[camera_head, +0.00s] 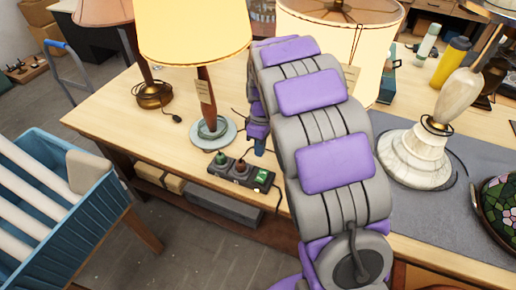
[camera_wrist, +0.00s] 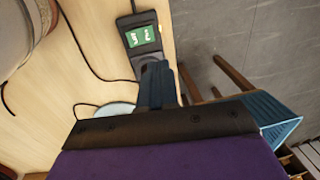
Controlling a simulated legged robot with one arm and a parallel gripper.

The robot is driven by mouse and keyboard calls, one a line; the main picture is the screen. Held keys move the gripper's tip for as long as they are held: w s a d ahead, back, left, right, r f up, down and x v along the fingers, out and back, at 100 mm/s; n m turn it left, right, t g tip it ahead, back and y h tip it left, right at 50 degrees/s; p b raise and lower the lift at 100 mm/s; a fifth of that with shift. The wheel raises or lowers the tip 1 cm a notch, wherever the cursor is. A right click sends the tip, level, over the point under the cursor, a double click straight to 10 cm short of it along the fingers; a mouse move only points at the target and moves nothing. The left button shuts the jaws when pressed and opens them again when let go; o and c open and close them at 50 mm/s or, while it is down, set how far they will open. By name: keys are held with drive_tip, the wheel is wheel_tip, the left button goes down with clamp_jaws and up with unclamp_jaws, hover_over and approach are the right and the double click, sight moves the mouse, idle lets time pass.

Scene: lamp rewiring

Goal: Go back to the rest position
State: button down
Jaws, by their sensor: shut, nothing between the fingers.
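My gripper (camera_head: 259,146) reaches down over the front part of the workbench, mostly hidden behind my purple and grey arm. In the wrist view its blue fingers (camera_wrist: 157,84) are together, with nothing between them. A dark power strip (camera_head: 231,170) with a green lit part lies at the bench's front edge, just left of my gripper. It also shows in the wrist view (camera_wrist: 125,22), where the fingers overlap its near end; I cannot tell whether they touch. A lamp with a yellow shade (camera_head: 195,30) and wooden stem stands behind the strip.
A second yellow-shaded lamp (camera_head: 300,15) stands behind my arm. A white marble lamp (camera_head: 415,155) stands on a grey mat at right, near a stained-glass shade (camera_head: 498,205). A blue crate (camera_head: 95,205) stands on the left. Cables run near the strip. Floor between crate and bench is clear.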

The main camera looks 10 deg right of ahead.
drive_tip(key=shift+d, duration=0.15)
drive_tip(key=s+r+m, duration=0.2)
drive_tip(key=s+m, duration=0.1)
drive_tip(key=s, duration=0.8)
drive_tip(key=s+r+m, duration=0.3)
drive_tip(key=s+m, duration=0.1)
drive_tip(key=s, duration=0.8)
drive_tip(key=s+r+m, duration=0.2)
drive_tip(key=s+m, duration=0.1)
drive_tip(key=s, duration=0.9)
drive_tip(key=shift+d+r+m+g+h, duration=0.3)
drive_tip(key=shift+r+m+h, duration=0.05)
drive_tip(key=shift+m+h, duration=0.05)
drive_tip(key=shift+w, duration=0.1)
